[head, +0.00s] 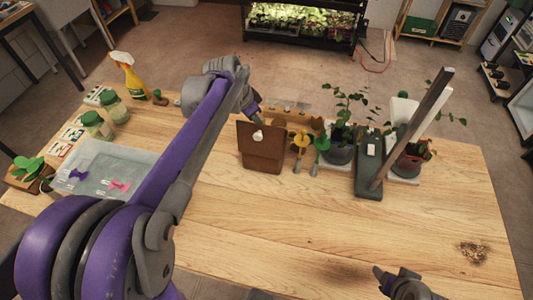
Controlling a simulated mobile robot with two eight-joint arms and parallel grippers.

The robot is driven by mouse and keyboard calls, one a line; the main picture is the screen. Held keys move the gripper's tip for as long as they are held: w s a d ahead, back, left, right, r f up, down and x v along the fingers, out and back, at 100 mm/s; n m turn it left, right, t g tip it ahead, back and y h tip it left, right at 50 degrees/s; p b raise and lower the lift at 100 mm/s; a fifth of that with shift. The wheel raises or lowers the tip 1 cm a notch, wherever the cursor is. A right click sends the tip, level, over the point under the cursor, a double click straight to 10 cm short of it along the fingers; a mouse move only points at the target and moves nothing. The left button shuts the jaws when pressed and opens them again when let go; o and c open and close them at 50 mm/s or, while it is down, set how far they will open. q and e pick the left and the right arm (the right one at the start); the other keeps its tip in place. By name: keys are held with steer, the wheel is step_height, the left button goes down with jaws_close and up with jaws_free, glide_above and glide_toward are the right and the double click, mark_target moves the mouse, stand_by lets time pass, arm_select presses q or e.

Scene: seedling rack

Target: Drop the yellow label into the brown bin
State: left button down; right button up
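A yellow flower-shaped label (300,140) on a grey stem stands just right of the brown bin, beside a similar green label (322,144). The brown bin (263,158) stands near the far middle of the table, with a small white mark near its top front. My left gripper (256,116) reaches over the far side of the bin, left of the yellow label and apart from it. Its fingertips are small and partly hidden, so I cannot tell their opening. My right gripper (381,280) is low at the near edge, away from the labels; its opening is unclear.
A clear tray (138,160) with pink and purple labels, jars (95,123) and a yellow spray bottle (133,80) are left. The table's near middle is clear.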

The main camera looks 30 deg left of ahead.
arm_select(q)
steer(key=c, duration=1.5)
jaws_free()
steer(key=shift+c, duration=0.2)
steer(key=o, duration=0.5)
steer(key=shift+o, duration=0.2)
steer(key=shift+r, duration=0.15)
steer(key=v, duration=1)
steer(key=shift+r+p, duration=0.35)
steer(key=shift+p, duration=0.05)
steer(key=shift+s, duration=0.1)
